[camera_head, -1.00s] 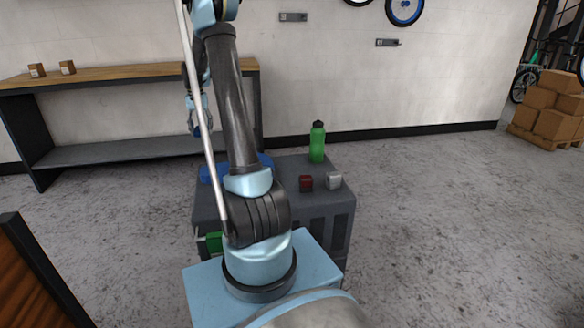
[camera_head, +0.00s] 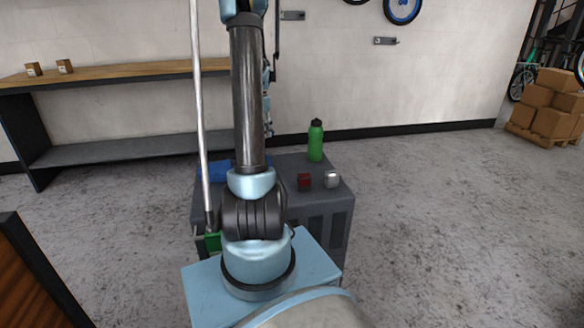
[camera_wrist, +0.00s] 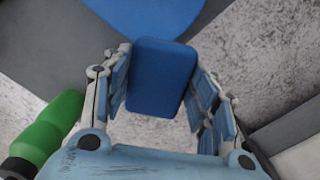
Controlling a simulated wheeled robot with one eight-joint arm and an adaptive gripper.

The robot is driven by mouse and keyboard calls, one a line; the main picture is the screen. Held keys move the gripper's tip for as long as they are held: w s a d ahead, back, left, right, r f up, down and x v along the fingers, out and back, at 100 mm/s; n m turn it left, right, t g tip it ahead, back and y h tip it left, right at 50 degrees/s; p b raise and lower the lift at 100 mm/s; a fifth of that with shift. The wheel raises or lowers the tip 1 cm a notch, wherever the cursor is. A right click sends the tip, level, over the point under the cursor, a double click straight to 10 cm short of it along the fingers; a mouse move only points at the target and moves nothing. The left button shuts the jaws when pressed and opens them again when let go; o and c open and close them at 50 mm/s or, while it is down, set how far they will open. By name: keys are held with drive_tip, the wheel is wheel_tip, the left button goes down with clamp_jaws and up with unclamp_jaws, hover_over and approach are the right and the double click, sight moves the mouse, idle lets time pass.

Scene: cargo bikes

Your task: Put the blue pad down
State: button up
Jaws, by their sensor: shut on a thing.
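The blue pad (camera_wrist: 161,78) is a rounded rectangular block between the two fingers of my gripper (camera_wrist: 158,68) in the wrist view. My gripper is shut on it, with a finger on each side. In the head view my arm hides the pad and most of the gripper. A dark grey crate (camera_head: 325,200) stands in front of my arm. In the wrist view the pad appears above the crate's edge and the floor; its height is unclear.
A green bottle (camera_head: 315,141) stands on the crate and shows close to the left finger in the wrist view (camera_wrist: 50,130). A red block (camera_head: 304,181), a silver block (camera_head: 332,179) and a flat blue thing (camera_head: 212,171) lie on the crate. A wooden-topped shelf (camera_head: 120,72) stands along the wall.

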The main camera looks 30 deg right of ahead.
sight(291, 165)
drive_tip(key=s+d+f+m, duration=0.1)
drive_tip(key=s+d+m, duration=0.5)
drive_tip(key=s+d, duration=0.4)
drive_tip(key=shift+s+a+f, duration=0.15)
drive_tip(key=shift+f, duration=1.5)
drive_tip(key=shift+s+a+f, duration=0.1)
drive_tip(key=shift+s+f, duration=0.05)
drive_tip(key=shift+f, duration=1.55)
drive_tip(key=shift+s+a+f, duration=0.15)
drive_tip(key=shift+f, duration=1.5)
drive_tip(key=o, duration=1.3)
drive_tip(key=shift+r, duration=0.1)
